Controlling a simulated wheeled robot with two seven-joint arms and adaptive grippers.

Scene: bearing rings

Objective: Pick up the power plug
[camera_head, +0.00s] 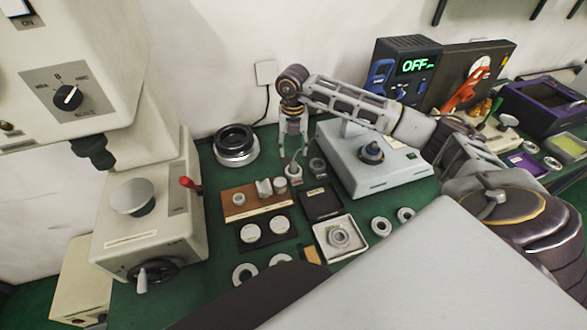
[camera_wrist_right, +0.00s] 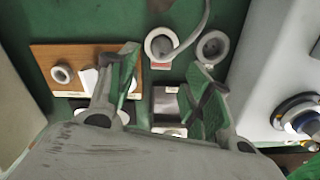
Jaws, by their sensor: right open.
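My right gripper (camera_head: 293,152) is open and points down over the bench, between the ring trays and the back wall. In the right wrist view its two green-padded fingers (camera_wrist_right: 163,66) are apart with nothing between the pads. A grey cable (camera_wrist_right: 192,38) curves down to a round, ring-like piece (camera_wrist_right: 160,44) just beyond the fingertips. This looks like the power plug (camera_head: 295,172), which in the head view sits just below the fingers; its exact shape is unclear. I cannot tell whether the fingers touch it. My left gripper does not show.
A similar ring (camera_wrist_right: 213,46) lies close to its right. A grey machine (camera_head: 372,170) stands to the right, a wooden block with parts (camera_head: 240,212) to the left. A white tray (camera_head: 325,250) and loose rings are nearer. A white socket (camera_head: 266,72) is on the wall.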

